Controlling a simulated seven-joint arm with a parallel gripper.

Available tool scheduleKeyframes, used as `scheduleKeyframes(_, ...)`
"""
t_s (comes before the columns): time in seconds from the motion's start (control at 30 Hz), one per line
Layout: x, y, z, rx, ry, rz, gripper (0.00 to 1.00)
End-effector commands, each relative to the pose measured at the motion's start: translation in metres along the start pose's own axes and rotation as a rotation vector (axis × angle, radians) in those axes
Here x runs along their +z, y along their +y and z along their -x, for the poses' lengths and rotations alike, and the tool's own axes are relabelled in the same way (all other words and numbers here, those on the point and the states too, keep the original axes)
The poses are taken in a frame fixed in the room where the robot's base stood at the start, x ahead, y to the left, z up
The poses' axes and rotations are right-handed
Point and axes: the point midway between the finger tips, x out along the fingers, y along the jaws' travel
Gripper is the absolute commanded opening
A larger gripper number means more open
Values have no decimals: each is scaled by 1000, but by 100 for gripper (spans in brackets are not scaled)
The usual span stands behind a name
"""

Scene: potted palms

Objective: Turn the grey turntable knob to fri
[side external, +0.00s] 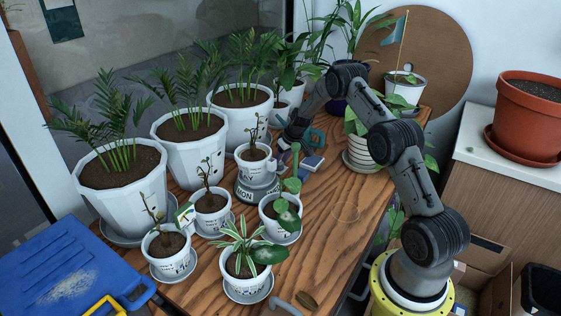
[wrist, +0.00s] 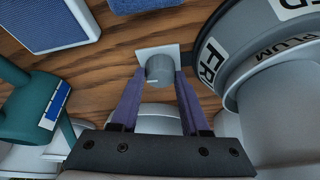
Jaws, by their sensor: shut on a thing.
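The grey knob (wrist: 159,70) is a short cylinder with a small white mark on its side, in front of a pale square plate (wrist: 145,50). My gripper (wrist: 158,75) is shut on the knob, one purple finger on each side. The round grey turntable (wrist: 246,75) is at the right of the wrist view. Its labels there read FRI, nearest the knob, and a partly cut-off "ED". In the side view the turntable (side external: 245,191) shows a MON label and carries a white pot (side external: 257,168). My gripper (side external: 285,146) is behind it there, and the knob is hidden.
Several white potted plants crowd the left and front of the wooden table (side external: 335,215). A blue-and-white box (side external: 312,163) lies close to my gripper, and a teal object (wrist: 30,105) is at its left in the wrist view. Bare wood is free at right centre.

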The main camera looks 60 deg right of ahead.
Motion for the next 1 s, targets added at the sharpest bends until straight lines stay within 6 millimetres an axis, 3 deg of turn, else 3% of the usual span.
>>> scheduleKeyframes(0.53, 1, -1, 0, 24, 2, -58, 0)
scheduleKeyframes(1.0, 0, -3, 0, 126, 15, -298, 0)
